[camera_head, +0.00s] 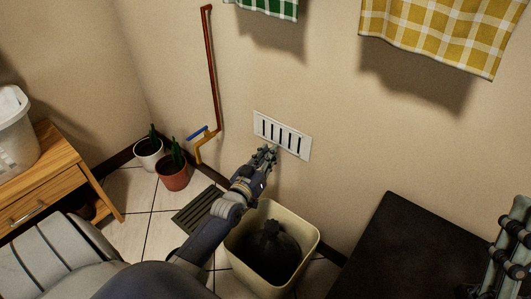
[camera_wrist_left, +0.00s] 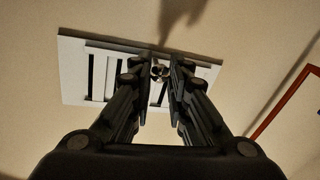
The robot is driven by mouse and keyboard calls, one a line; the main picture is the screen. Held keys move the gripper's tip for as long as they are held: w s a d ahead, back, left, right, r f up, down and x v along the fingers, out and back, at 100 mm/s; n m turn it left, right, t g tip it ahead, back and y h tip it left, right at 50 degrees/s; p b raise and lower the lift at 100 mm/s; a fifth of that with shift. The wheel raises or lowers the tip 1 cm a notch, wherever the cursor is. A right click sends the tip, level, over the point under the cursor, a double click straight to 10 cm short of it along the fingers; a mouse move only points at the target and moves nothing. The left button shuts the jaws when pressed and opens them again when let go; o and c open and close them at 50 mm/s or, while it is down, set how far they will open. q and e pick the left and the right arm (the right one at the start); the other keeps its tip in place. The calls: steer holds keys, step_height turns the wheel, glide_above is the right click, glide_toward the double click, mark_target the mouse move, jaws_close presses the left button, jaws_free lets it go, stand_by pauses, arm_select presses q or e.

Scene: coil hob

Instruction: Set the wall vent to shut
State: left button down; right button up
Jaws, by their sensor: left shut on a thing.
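The wall vent (camera_head: 283,136) is a white plate with several dark vertical slots, low on the beige wall; the slots show dark. It also shows in the left wrist view (camera_wrist_left: 75,75), partly hidden by my fingers. My left gripper (camera_head: 265,153) is at the vent's lower edge.
A cream bin (camera_head: 310,236) with a black bag stands below the vent, under my left arm. A floor grate (camera_head: 198,208), two potted plants and a red pipe (camera_head: 211,70) with a blue-handled valve are to the left. A black surface (camera_head: 405,250) is at the right.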

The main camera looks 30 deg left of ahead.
arm_select(q)
steer(key=shift+d+f+p, duration=0.1)
steer(key=shift+d+p, duration=0.25)
steer(key=shift+d, duration=0.25)
arm_select(e)
steer(key=w+f+g, duration=0.1)
steer(key=w+f, duration=0.1)
steer(key=w+g, duration=0.1)
steer(key=w, duration=0.1)
steer(key=shift+a+f+g+h, duration=0.3)
steer(key=shift+a+f+h, duration=0.1)
arm_select(q)
steer(key=c, duration=1.5)
jaws_free()
steer(key=shift+d, duration=0.1)
steer(key=shift+c, duration=0.2)
steer(key=shift+o, duration=0.3)
arm_select(e)
steer(key=shift+s+d, duration=0.1)
steer(key=shift+d, duration=0.05)
arm_select(q)
steer(key=s+d, duration=0.1)
steer(key=s, duration=1.1)
steer(key=shift+d, duration=0.2)
steer(key=shift+a, duration=0.1)
